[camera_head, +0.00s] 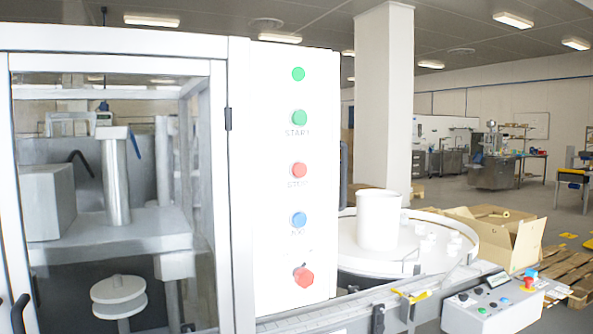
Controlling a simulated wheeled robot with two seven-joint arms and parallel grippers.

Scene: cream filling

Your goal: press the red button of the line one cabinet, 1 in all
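The line one cabinet (268,200) stands close in front of me, left of the picture's middle. Its tall white panel carries a column of buttons. At the top is a green lamp or button (298,74), then a green START button (299,117), a red button (299,170) with blurred lettering under it, and a blue button (299,219). A larger red knob-like button (303,277) sits at the bottom. Neither of my grippers is in view.
A glass door (110,200) with machinery behind it fills the left. Right of the panel are a round table (462,235) with a white bucket (379,220), a conveyor rail (370,302) and a small control box (492,308). A cardboard box (515,240) and pallets stand beyond.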

